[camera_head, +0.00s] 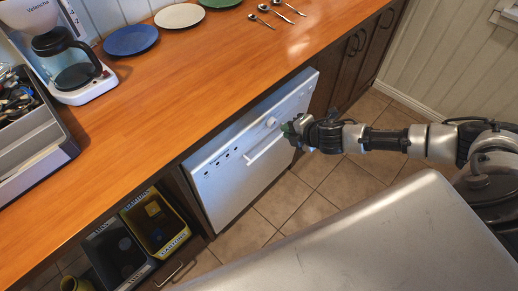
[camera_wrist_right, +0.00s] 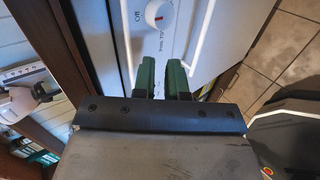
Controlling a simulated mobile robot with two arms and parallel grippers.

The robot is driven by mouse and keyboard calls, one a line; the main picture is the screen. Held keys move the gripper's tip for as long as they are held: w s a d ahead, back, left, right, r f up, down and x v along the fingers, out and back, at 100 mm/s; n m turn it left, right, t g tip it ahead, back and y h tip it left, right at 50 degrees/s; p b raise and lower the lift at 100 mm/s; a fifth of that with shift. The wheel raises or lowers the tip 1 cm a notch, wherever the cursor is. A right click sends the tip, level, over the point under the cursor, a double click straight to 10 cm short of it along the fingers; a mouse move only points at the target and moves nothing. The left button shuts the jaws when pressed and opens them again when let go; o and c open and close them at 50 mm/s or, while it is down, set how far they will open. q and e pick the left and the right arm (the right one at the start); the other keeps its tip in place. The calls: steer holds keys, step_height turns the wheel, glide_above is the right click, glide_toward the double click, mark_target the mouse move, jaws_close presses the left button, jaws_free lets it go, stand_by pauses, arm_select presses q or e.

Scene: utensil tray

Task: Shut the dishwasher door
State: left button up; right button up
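The white dishwasher door (camera_head: 245,150) stands under the wooden counter, near upright. Its top edge leans out a little from the cabinet front. Its handle (camera_head: 266,148), knob (camera_head: 271,122) and row of buttons face the room. My right gripper (camera_head: 288,129) is at the front of the door, by the handle's right end. A narrow gap shows between the fingers, with nothing held. Contact is unclear. My left gripper is out of view.
The wooden counter (camera_head: 200,85) holds a coffee maker (camera_head: 75,65), plates, spoons and a utensil tray (camera_head: 30,150). An open compartment with yellow and dark boxes (camera_head: 155,222) is left of the door. Tiled floor (camera_head: 305,190) is free in front.

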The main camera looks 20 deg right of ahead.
steer(key=shift+n+g, duration=0.3)
steer(key=shift+g, duration=0.4)
steer(key=s+a+b, duration=0.1)
steer(key=s+a, duration=0.1)
steer(key=s+a+f+b, duration=0.1)
steer(key=s+a, duration=0.1)
steer(key=s+a+f+b, duration=0.1)
steer(key=s+a+b, duration=0.1)
steer(key=shift+s+f, duration=0.15)
jaws_close()
glide_toward(247, 147)
steer(key=x, duration=0.5)
steer(key=shift+f, duration=0.55)
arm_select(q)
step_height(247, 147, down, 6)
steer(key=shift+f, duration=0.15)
arm_select(e)
steer(key=shift+w+a, duration=0.2)
steer(key=shift+w, duration=0.35)
